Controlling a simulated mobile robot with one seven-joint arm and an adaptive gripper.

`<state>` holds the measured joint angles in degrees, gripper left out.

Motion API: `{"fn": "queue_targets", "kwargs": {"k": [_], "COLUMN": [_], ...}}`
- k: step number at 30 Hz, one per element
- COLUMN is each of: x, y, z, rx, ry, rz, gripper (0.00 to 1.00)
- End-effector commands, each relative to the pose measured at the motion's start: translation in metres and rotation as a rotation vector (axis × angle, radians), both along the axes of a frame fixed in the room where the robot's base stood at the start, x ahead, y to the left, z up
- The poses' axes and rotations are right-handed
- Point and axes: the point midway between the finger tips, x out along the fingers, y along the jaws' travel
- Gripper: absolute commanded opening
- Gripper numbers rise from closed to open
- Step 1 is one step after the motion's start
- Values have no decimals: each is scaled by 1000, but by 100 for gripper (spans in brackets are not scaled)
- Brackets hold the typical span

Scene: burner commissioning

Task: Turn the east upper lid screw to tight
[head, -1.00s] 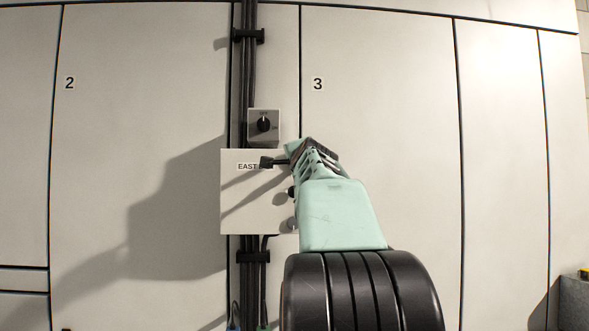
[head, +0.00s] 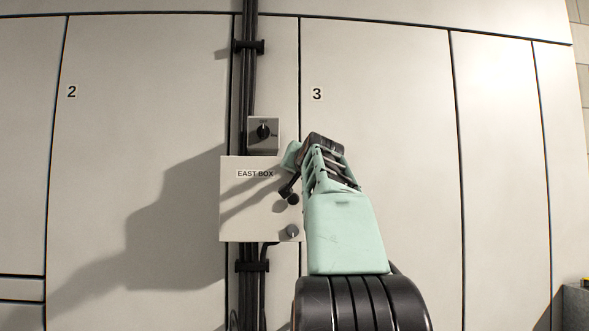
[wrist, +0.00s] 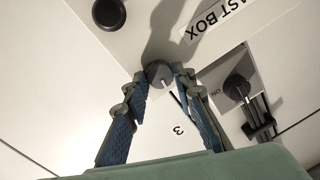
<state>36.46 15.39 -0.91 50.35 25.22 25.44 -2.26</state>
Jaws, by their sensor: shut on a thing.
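The east box (head: 235,215) is a pale box on the wall labelled EAST BOX. Its upper lid screw (head: 293,200) is a dark round knob at the box's right side, partly covered by my fingers in the head view. In the wrist view the upper lid screw (wrist: 158,71) sits between the two fingertips, with a pale mark on it. My gripper (head: 288,191) is shut on this screw; it also shows in the wrist view (wrist: 157,75). The lower lid screw (head: 292,231) is free below it, and shows in the wrist view (wrist: 108,14) too.
A grey rotary switch (head: 263,133) with a black knob is mounted just above the box, close to my gripper. Black cables (head: 248,80) run vertically behind the box, held by clamps. Wall panels marked 2 and 3 lie flat on either side. A grey block (head: 576,305) stands far right.

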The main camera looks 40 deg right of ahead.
Motion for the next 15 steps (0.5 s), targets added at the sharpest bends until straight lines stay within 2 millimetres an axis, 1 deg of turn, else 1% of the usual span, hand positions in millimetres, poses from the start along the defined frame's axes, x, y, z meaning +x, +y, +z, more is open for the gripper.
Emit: {"fn": "queue_targets", "kwargs": {"k": [6,15], "x": [0,0], "y": [0,0], "z": [0,0], "rx": [-92,-147], "ry": [57,90], "rz": [0,0], "gripper": [0,0]}}
